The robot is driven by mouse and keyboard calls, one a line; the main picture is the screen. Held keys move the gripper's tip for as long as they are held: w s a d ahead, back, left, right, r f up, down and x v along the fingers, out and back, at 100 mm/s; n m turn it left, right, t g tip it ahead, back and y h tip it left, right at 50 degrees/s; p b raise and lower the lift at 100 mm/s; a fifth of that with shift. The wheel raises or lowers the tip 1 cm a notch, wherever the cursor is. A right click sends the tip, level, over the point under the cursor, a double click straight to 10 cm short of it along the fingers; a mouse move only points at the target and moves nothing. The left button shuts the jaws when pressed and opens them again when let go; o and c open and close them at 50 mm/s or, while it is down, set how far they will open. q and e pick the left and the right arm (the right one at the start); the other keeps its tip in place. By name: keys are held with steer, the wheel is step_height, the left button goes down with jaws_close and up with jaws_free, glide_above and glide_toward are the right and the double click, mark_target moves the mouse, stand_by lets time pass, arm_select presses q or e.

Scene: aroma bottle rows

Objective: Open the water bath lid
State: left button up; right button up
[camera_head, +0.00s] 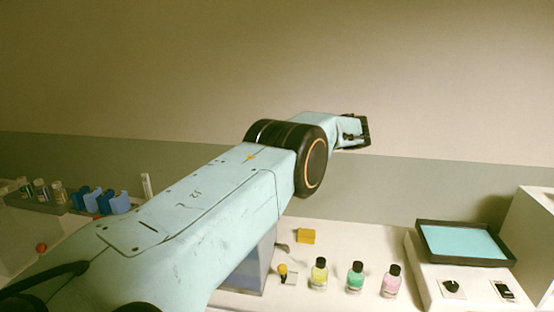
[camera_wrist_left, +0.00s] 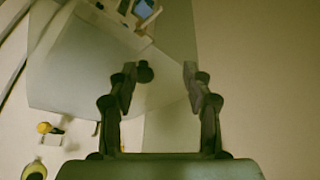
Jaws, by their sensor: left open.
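The lid (camera_wrist_left: 85,85) shows in the left wrist view as a broad pale grey panel with a small black knob (camera_wrist_left: 145,73). The knob appears between my left fingertips, close to the left one; whether they touch cannot be told. My left gripper (camera_wrist_left: 160,72) is open with nothing held. In the head view my left arm crosses from the lower left, and the left gripper (camera_head: 360,131) is at its far end. A blue-grey box (camera_head: 262,265), apparently the water bath, is mostly hidden behind that arm, and its lid cannot be made out there. My right gripper is not in view.
Yellow, green and pink bottles (camera_head: 355,277) stand right of the box. A yellow block (camera_head: 306,236) and a small yellow-topped item (camera_head: 283,270) are near it. A black-rimmed device (camera_head: 465,257) stands at right. Blue racks (camera_head: 105,200) are at left. A wall is behind.

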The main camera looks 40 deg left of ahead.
arm_select(q)
step_height(320, 180, up, 7)
steer(key=shift+f, duration=0.15)
steer(key=shift+s+a, duration=0.1)
steer(key=shift+s, duration=0.1)
stand_by(0.3)
